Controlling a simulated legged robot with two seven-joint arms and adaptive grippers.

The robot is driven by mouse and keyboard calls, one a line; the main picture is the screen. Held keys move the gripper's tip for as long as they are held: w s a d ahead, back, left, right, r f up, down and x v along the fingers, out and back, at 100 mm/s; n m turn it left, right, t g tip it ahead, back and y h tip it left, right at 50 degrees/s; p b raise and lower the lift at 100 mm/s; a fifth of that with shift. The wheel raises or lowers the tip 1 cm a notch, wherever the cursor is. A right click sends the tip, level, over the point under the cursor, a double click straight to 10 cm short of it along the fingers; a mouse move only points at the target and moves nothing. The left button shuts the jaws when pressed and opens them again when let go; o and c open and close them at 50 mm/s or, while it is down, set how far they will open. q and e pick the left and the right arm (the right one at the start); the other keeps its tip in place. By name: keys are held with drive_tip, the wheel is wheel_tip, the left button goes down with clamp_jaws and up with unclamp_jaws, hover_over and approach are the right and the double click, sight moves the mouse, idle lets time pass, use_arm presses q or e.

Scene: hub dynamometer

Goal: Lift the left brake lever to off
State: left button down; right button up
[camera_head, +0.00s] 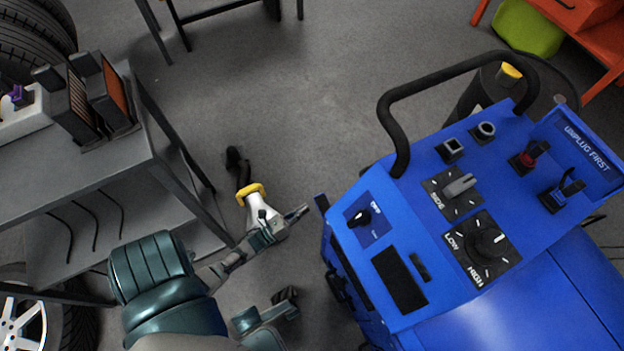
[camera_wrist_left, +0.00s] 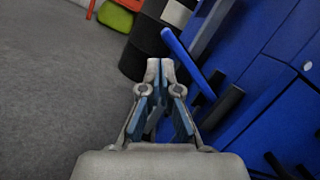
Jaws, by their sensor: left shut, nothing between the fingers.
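A blue machine (camera_head: 440,290) stands at the right of the head view, its sloped control panel facing up. A short dark bar (camera_head: 322,203) sticks out at its left edge; it may be the left brake lever. In the left wrist view a blue bar (camera_wrist_left: 190,62) slants from the machine, just beyond and right of my fingertips. I cannot tell which bar is the brake lever, or read its position. My left gripper (camera_head: 303,211) is shut and empty, pointing at the machine's left edge, close to the dark bar. It also shows in the left wrist view (camera_wrist_left: 160,68).
Black handles (camera_wrist_left: 226,104) jut from the machine's side, right of my fingers. A black curved rail (camera_head: 440,75) tops the panel. A dark drum (camera_wrist_left: 158,38) stands behind. A grey shelf (camera_head: 95,190) is at the left. The floor between is mostly clear.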

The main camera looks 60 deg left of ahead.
use_arm(q)
drive_tip(key=v, duration=0.7)
drive_tip(key=shift+s+f, duration=0.2)
drive_tip(key=shift+f, duration=0.05)
